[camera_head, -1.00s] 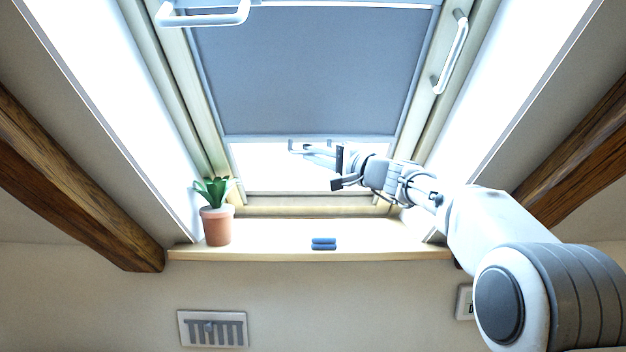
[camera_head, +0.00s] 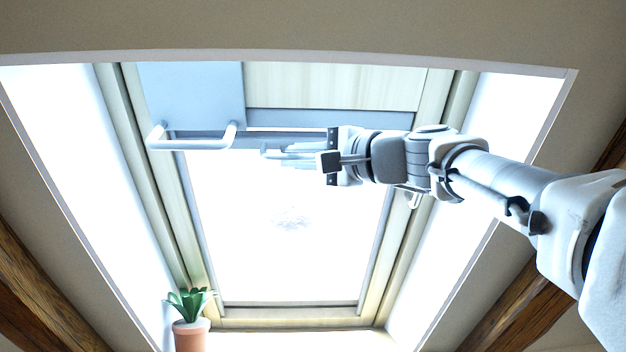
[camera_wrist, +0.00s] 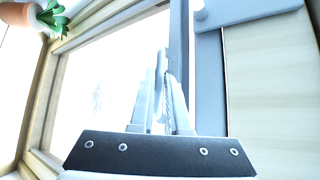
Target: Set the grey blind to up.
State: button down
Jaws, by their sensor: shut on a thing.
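The grey blind (camera_head: 330,119) shows as a narrow band across the top of the window, just under the pale wood. The window pane below it is uncovered and bright. A small light handle (camera_head: 270,151) sits at the blind's lower edge. My gripper (camera_head: 288,152) is shut on this handle, reaching in from the right. In the wrist view, my gripper (camera_wrist: 165,85) has its fingers close together beside the grey blind's band (camera_wrist: 210,80). The fingers hide much of the handle there.
A blue-grey panel (camera_head: 190,95) with a white bar handle (camera_head: 190,143) hangs left of my gripper, close by. A potted plant (camera_head: 190,330) stands at the lower left. The window frame's right side (camera_head: 400,225) lies below my arm.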

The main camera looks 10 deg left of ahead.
jog(key=shift+s+d+r, duration=0.1)
jog(key=shift+s+r, duration=0.4)
jog(key=shift+r, duration=0.1)
jog(key=c, duration=0.9)
grip_release()
jog(key=shift+s, duration=0.1)
jog(key=b+v, duration=0.4)
jog(key=v, duration=1.3)
jog(key=shift+d+b, duration=0.2)
jog(key=shift+b, duration=0.15)
